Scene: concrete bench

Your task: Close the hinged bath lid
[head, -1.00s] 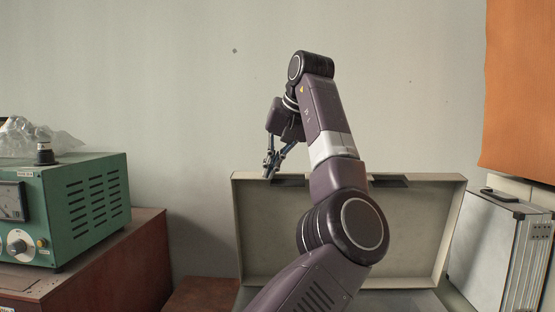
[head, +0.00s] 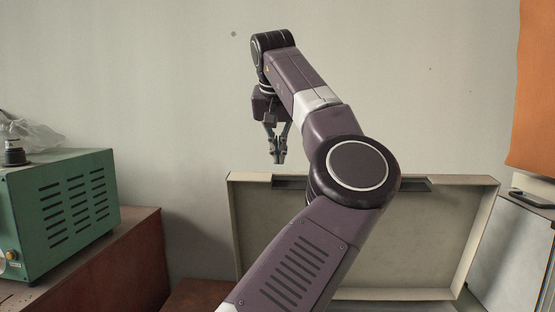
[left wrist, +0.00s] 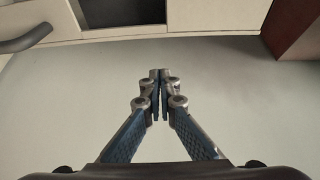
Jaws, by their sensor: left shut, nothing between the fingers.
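The bath lid (head: 380,240) is a cream, shallow-walled panel standing open, nearly upright, in front of the wall. Its top rim has dark recesses. My left gripper (head: 277,158) points down with its fingers shut and empty, just above the left part of that rim in the head view. In the left wrist view the closed fingertips (left wrist: 160,76) show against a pale surface, apart from the lid's cream rim (left wrist: 215,42) near the top. My left arm hides part of the lid and what lies below it. My right gripper is not in view.
A green instrument box (head: 60,210) stands on a reddish-brown cabinet (head: 125,265) at the left. A silver case (head: 510,240) stands close by the lid's right side. An orange panel (head: 537,90) hangs at the upper right. The wall above the lid is clear.

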